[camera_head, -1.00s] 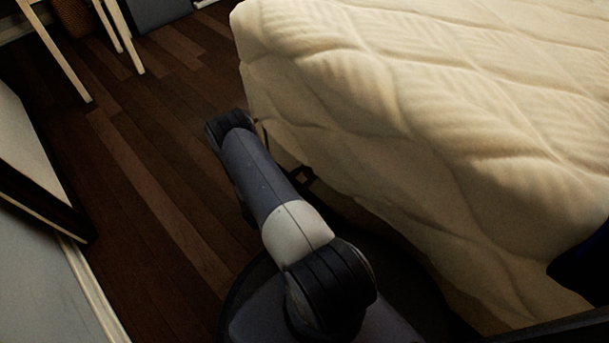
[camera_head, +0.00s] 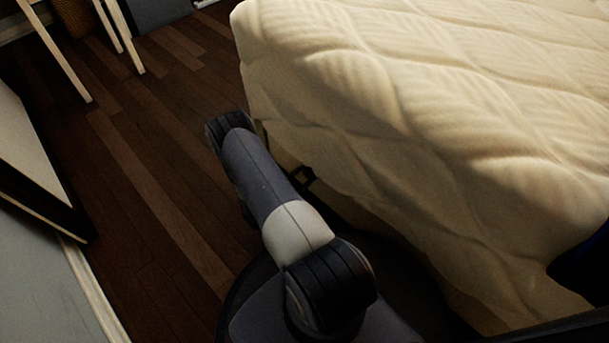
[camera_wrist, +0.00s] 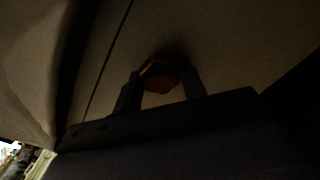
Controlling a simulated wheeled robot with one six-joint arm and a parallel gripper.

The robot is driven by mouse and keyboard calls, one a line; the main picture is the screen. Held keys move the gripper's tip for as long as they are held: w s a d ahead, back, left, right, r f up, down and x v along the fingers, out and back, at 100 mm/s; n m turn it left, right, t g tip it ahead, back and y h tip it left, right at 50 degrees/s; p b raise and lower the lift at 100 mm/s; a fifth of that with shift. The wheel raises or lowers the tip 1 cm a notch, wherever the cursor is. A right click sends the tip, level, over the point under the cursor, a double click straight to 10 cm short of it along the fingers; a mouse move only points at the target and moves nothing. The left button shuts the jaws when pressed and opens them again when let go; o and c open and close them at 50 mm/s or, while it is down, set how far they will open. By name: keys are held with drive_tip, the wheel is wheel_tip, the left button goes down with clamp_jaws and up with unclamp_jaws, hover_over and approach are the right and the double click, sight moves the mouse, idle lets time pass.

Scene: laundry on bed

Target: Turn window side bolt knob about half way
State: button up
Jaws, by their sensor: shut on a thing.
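In the wrist view a small, rounded orange-brown knob (camera_wrist: 160,77) sits against a dim beige surface. My gripper (camera_wrist: 161,92) has one dark finger on each side of it and is shut on it. The picture is very dark there, so I cannot tell how far the knob is turned. In the head view my arm reaches down beside the bed; the gripper and the knob are hidden.
The bed with its quilted cream cover (camera_head: 420,110) fills the right, close beside my arm. Dark wooden floor (camera_head: 150,150) lies open to the left. Pale furniture legs (camera_head: 120,38) and a wicker basket (camera_head: 75,18) stand at upper left.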

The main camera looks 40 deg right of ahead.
idle(0.5)
drive_tip(key=o, duration=0.9)
drive_tip(key=shift+o, duration=0.2)
drive_tip(key=shift+a, duration=0.15)
drive_tip(key=a+p, duration=0.3)
drive_tip(key=a, duration=0.7)
drive_tip(key=shift+s+a, duration=0.25)
drive_tip(key=shift+s, duration=0.2)
drive_tip(key=shift+d, duration=0.1)
drive_tip(key=d+b, duration=0.1)
drive_tip(key=d, duration=0.2)
drive_tip(key=d+b, duration=0.1)
drive_tip(key=d, duration=0.3)
drive_tip(key=w+d+b, duration=0.1)
drive_tip(key=d, duration=0.2)
drive_tip(key=shift+d, duration=0.35)
drive_tip(key=shift+a, duration=0.15)
